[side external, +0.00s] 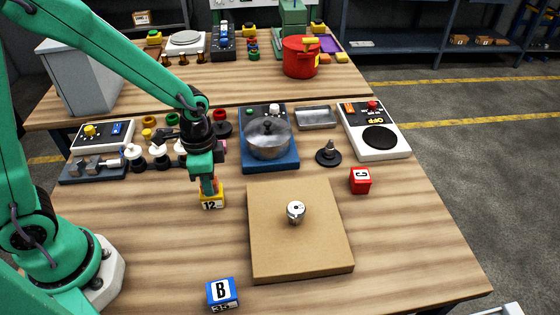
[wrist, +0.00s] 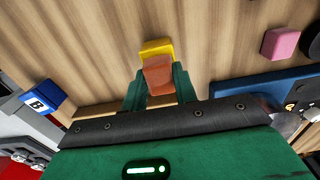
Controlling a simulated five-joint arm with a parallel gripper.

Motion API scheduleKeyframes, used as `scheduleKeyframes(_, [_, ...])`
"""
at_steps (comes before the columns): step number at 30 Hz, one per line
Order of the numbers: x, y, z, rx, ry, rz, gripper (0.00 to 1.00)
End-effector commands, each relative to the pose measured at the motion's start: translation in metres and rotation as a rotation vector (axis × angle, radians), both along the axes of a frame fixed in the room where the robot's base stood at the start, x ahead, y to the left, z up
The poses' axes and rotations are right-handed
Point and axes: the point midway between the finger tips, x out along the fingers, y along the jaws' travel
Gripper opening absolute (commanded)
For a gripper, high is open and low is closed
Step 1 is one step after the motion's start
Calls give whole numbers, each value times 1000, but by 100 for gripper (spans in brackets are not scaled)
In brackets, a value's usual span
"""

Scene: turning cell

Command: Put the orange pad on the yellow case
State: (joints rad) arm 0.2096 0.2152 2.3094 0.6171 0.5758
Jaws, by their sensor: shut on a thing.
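The orange pad (wrist: 158,74) is between the fingers of my gripper (wrist: 159,84) in the wrist view, and the gripper is shut on it. In the side view a small part of the orange pad (side external: 214,185) shows at the tips of my gripper (side external: 209,183). The yellow case (side external: 212,201), marked 12, stands on the table directly under the pad. The yellow case also shows just past the pad in the wrist view (wrist: 156,48). Whether the pad touches the case's top is not clear, as the fingers hide the contact.
A cardboard slab (side external: 265,255) with a metal knob (side external: 296,212) lies right of the case. A blue case marked B (side external: 222,293) stands at the front, a red case (side external: 360,180) at right. Behind are a pot (side external: 268,143) on a blue stove and several small parts.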

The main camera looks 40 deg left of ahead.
Motion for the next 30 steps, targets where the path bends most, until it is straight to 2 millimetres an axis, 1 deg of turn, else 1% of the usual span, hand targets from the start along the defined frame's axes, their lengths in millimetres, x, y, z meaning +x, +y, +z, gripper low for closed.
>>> scheduleKeyframes(13, [0,0,-4,1,1,0,7])
scheduleKeyframes(14, [0,0,-4,0,0,0,30])
scheduleKeyframes(15, [0,0,-4,0,0,0,38])
scheduleKeyframes(17, [0,0,-4,0,0,0,50])
scheduleKeyframes(30, [0,0,-1,0,-1,0,50])
